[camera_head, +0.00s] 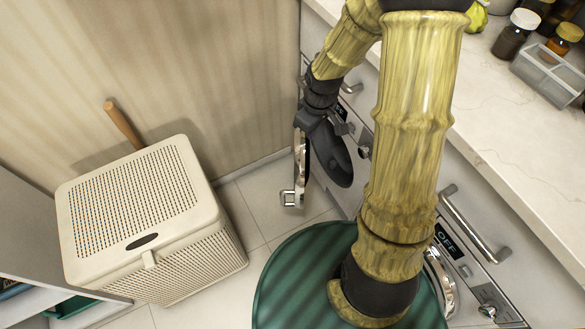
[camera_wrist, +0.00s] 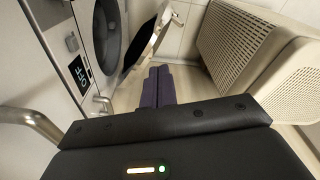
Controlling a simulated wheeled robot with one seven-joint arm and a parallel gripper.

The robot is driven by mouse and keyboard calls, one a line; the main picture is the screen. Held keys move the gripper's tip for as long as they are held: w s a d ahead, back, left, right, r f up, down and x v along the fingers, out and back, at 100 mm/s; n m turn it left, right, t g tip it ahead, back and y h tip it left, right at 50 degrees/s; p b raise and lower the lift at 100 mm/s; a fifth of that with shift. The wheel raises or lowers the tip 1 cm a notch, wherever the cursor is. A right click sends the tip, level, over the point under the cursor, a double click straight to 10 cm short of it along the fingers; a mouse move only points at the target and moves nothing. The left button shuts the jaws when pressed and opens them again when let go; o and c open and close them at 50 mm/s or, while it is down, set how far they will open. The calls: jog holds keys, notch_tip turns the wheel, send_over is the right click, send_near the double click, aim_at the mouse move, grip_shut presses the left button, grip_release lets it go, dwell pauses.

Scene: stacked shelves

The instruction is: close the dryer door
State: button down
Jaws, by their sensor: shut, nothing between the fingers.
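The dryer door (camera_head: 300,165) stands open, roughly square to the machine front. It shows nearly edge-on with a silver rim and a latch at its lower end. The wrist view shows the door (camera_wrist: 147,43) just beyond my fingers. The dryer's dark round opening (camera_head: 331,157) is to the right of the door; it also shows in the wrist view (camera_wrist: 107,30). My gripper (camera_wrist: 159,72) is shut and empty, its dark fingers together, pointing toward the open door. Whether they touch it I cannot tell. In the head view my arm hides much of the gripper.
A cream perforated hamper (camera_head: 160,230) stands left on the tiled floor; it fills the right of the wrist view (camera_wrist: 255,50). A second machine with a drawer handle (camera_head: 475,225) is at right, under a counter (camera_head: 520,150) holding jars. Free floor lies between hamper and machines.

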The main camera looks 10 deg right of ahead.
jog(key=s+d+r+m+t, duration=0.1)
jog(key=s+d+r+m, duration=0.1)
jog(key=s+r+m, duration=0.6)
jog(key=s+r, duration=0.1)
jog(key=s, duration=0.2)
jog(key=shift+s+h, duration=0.2)
jog(key=shift+h, duration=0.1)
jog(key=shift+w+d, duration=0.1)
jog(key=shift+r, duration=0.1)
